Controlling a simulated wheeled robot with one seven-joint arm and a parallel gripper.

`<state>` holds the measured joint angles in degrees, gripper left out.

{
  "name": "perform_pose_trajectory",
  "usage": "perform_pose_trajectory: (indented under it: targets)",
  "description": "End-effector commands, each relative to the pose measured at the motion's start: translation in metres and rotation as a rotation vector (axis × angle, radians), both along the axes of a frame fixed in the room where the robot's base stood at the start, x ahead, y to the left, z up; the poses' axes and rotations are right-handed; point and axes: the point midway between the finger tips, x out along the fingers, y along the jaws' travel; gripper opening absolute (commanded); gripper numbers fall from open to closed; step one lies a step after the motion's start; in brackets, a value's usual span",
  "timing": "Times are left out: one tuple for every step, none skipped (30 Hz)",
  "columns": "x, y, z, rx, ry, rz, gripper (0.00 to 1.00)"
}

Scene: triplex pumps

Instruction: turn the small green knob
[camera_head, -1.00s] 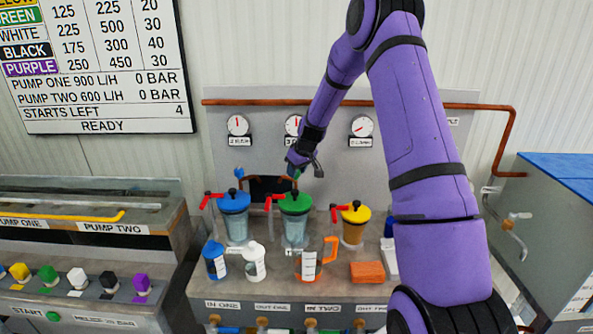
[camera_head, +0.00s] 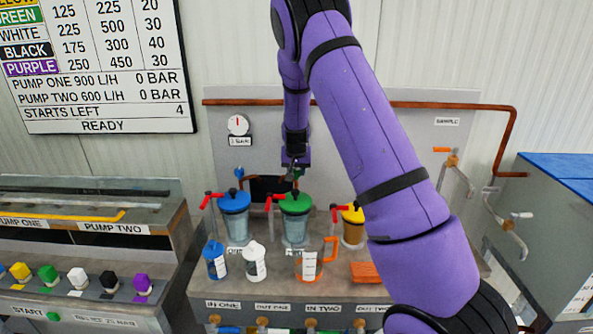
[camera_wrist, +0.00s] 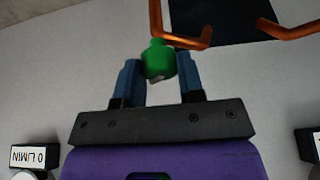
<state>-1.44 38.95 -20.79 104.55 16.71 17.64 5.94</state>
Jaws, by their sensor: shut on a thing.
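The small green knob (camera_wrist: 158,60) shows in the wrist view at the top middle, between my gripper's two blue fingers. My gripper (camera_wrist: 160,78) is shut on it. In the head view my gripper (camera_head: 296,164) points down at the grey back panel, just behind and above the green-lidded jug (camera_head: 296,220). The knob is mostly hidden there by the gripper. How far the knob is turned cannot be told.
A blue-lidded jug (camera_head: 236,217) and a yellow-lidded jug (camera_head: 352,226) flank the green one. Copper pipes (camera_wrist: 195,40) run close above the knob in the wrist view. Bottles and an orange-handled jug (camera_head: 308,264) stand in front. My arm hides the right of the panel.

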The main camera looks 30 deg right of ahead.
Motion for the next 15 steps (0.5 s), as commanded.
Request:
perform_pose_trajectory:
  targets:
    - [0.0009,0.0027,-0.0008,-0.002,0.002,-0.040,0.12]
    - [0.0006,0.0021,-0.0009,-0.002,0.003,-0.070,0.12]
    - [0.0006,0.0022,-0.0009,-0.003,0.003,-0.107,0.12]
    - [0.0008,0.0026,-0.0008,-0.003,0.002,-0.135,0.12]
    - [0.0008,0.0024,-0.0008,-0.003,0.002,-0.164,0.12]
    - [0.0008,0.0024,-0.0010,-0.003,0.003,-0.202,0.12]
    - [0.0010,0.0024,-0.0012,-0.003,0.003,-0.230,0.12]
    - [0.0013,0.0024,-0.0009,-0.003,0.002,-0.258,0.12]
    - [0.0011,0.0021,-0.0007,-0.003,0.002,-0.295,0.12]
    - [0.0013,0.0025,-0.0009,-0.003,0.002,-0.322,0.12]
    - [0.0012,0.0022,-0.0011,-0.003,0.002,-0.348,0.12]
    - [0.0011,0.0023,-0.0012,-0.002,0.003,-0.383,0.12]
    - [0.0012,0.0023,-0.0010,-0.003,0.002,-0.406,0.12]
    - [0.0014,0.0021,-0.0009,-0.002,0.001,-0.431,0.12]
    - [0.0014,0.0021,-0.0010,-0.002,0.002,-0.462,0.12]
